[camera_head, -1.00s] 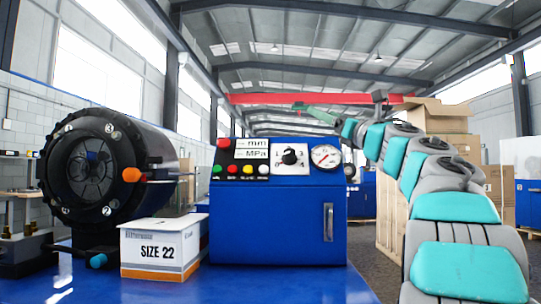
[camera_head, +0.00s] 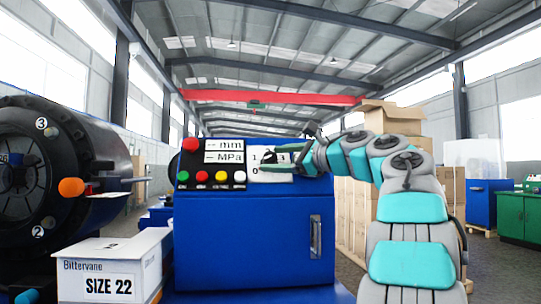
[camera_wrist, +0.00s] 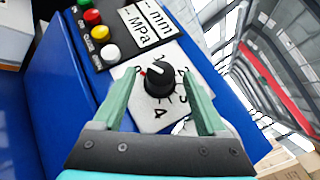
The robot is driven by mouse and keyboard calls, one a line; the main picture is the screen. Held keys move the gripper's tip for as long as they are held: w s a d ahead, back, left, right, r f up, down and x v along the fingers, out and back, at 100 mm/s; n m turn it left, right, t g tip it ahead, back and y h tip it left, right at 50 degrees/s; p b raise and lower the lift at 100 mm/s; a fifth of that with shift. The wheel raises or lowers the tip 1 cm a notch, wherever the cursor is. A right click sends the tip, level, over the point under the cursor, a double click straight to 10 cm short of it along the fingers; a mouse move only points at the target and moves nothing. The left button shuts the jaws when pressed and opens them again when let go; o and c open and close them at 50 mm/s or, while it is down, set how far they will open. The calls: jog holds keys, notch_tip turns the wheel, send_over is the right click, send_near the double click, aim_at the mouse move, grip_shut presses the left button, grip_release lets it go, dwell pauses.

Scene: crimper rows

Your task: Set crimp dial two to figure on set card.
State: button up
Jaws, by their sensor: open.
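The dial is a black knob (camera_wrist: 158,80) on a white plate (camera_wrist: 148,112) with printed figures around it; a 4 shows below the knob. I see no set card.
The plate is on a blue cabinet (camera_head: 250,240) with several coloured buttons and mm and MPa displays (camera_head: 224,151). A black crimping head (camera_head: 55,150) with an orange-ended lever stands left. A SIZE 22 box (camera_head: 110,275) stands in front. Cartons (camera_head: 390,118) are behind my arm.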

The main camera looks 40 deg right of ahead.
jog(key=shift+w+a, duration=0.2)
jog(key=shift+w, duration=0.8)
grip_shut()
